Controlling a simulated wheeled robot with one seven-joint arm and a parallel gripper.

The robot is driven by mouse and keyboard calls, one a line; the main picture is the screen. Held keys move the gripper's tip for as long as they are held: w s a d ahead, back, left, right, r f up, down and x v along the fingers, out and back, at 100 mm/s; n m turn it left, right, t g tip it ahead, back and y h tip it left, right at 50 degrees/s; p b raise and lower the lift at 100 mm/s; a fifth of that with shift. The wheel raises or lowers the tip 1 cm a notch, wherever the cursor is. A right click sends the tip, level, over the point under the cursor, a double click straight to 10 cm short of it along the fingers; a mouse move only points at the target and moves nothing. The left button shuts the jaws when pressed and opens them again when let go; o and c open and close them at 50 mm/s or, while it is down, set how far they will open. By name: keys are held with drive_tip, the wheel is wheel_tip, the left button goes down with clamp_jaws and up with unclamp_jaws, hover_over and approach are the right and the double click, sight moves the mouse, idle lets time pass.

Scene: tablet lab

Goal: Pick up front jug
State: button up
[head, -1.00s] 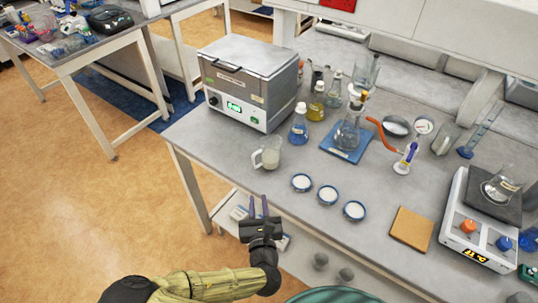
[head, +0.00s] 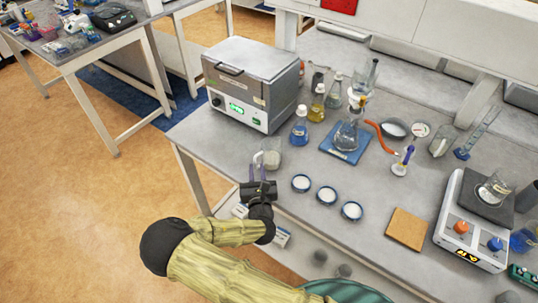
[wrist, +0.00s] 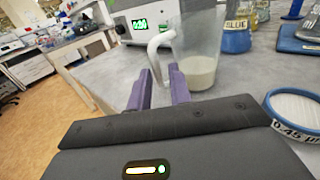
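The front jug is a clear beaker-like jug (head: 273,157) with a pale handle on its left and some whitish liquid in the bottom. It stands upright near the front edge of the bench, and it also shows in the wrist view (wrist: 200,50). My gripper (head: 258,172) is at the jug's near left side, with its purple fingers pointing at the handle. In the wrist view my gripper (wrist: 159,70) is open and empty, the fingers apart with the lower end of the handle just beyond the gap. I cannot tell whether they touch it.
A grey heating bath (head: 250,85) stands behind the jug. A blue bottle (head: 300,126) is behind it to the right. Several white-filled blue-rimmed dishes (head: 327,195) lie to the right, one (wrist: 296,108) close beside my gripper. A cork mat (head: 407,229) is farther right.

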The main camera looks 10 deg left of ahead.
sight(255, 166)
drive_tip(key=shift+p+x, duration=1.25)
drive_tip(key=shift+x, duration=0.75)
drive_tip(key=shift+w+a+f, duration=0.25)
drive_tip(key=shift+w+a, duration=0.1)
drive_tip(key=shift+w, duration=0.15)
clamp_jaws()
